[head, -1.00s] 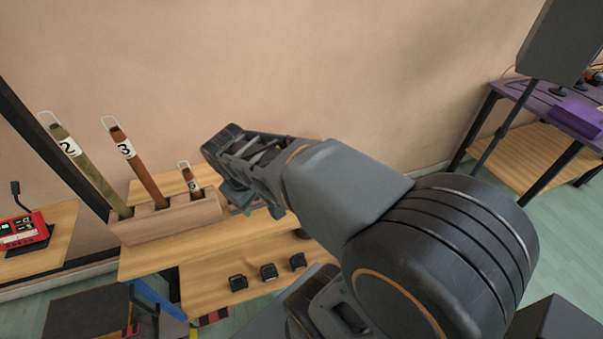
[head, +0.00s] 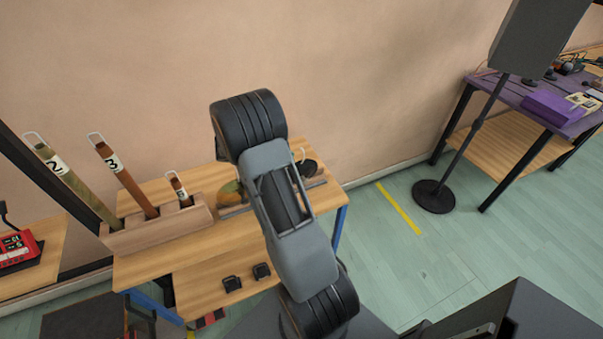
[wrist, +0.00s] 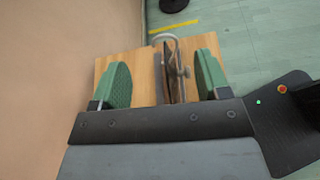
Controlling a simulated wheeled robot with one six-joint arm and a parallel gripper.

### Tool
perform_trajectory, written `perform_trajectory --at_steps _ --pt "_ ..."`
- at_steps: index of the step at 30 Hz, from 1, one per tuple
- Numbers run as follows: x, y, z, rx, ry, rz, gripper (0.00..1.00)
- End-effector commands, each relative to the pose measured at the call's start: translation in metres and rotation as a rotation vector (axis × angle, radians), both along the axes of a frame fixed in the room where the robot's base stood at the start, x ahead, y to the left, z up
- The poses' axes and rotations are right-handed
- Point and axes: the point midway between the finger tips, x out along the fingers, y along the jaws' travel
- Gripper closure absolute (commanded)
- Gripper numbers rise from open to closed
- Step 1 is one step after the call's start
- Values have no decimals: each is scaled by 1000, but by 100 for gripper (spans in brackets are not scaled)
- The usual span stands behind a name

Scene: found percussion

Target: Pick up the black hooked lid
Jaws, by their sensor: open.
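The black hooked lid (head: 308,168) stands in a low rack at the right end of the wooden table, with a pale hook at its top. In the wrist view the dark lid (wrist: 172,76) shows nearly edge-on, with its grey hook curving at the top. My gripper (wrist: 164,78) is open, with one green finger on each side of the lid in the picture. I see no contact, and how deep the fingers reach is unclear. In the head view my arm hides the gripper and part of the rack.
An orange-brown round item (head: 230,193) is in the rack left of my arm. A wooden block (head: 155,232) holds numbered tubes. Small black blocks (head: 262,271) sit on the lower shelf. The wall (head: 400,70) is close behind the table.

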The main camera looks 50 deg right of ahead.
Motion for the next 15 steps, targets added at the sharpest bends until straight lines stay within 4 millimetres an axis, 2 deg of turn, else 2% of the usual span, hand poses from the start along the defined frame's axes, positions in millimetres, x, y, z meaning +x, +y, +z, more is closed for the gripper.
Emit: perform_trajectory --at_steps 6,15 --pt "-11 -28 -12 1 -1 -2 31" --pt "-18 -44 -19 2 -1 -3 31"
